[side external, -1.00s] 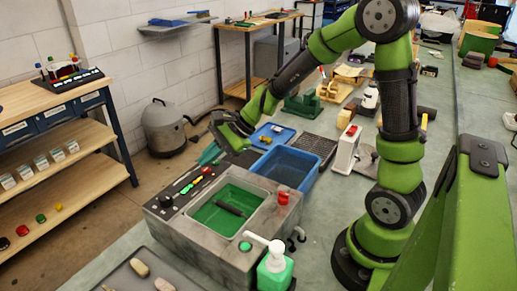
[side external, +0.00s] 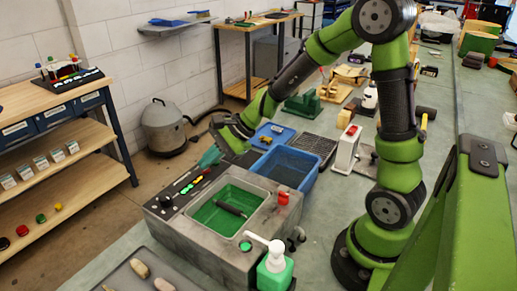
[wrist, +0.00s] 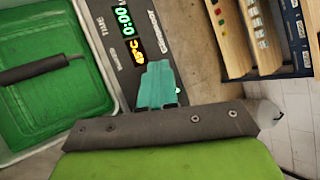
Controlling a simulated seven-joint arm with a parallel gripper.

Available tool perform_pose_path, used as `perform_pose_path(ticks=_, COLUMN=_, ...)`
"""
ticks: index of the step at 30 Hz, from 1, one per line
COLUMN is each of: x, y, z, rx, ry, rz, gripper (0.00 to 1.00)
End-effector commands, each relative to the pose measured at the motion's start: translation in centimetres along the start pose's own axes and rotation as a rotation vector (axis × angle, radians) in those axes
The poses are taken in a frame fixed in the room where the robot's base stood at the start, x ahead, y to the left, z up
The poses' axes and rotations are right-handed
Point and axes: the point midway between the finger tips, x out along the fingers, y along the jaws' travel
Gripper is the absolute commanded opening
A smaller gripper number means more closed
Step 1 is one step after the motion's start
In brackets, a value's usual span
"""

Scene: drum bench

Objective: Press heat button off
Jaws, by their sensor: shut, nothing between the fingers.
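In the wrist view the panel (wrist: 129,25) shows lit green time digits and orange temperature digits. My gripper (side external: 207,161) is above the far end of the panel in the side view. Its teal fingers (wrist: 158,84) are shut, empty and over the panel in the wrist view, beside the orange digits. The fingers cover part of the panel, and I cannot make out which control is the heat button.
A dark bar (side external: 231,209) lies in the basin. A red knob (side external: 283,198) and a green button (side external: 245,246) are on the machine's top. A soap pump bottle (side external: 273,268) stands in front. A blue bin (side external: 287,167) is behind.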

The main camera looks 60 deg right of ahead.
Motion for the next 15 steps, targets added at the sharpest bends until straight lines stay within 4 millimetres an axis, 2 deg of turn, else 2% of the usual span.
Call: perform_pose_path(ticks=15, x=-0.78, y=-0.56, z=0.57, rx=-0.001, ry=0.000, rz=-0.001, gripper=0.00)
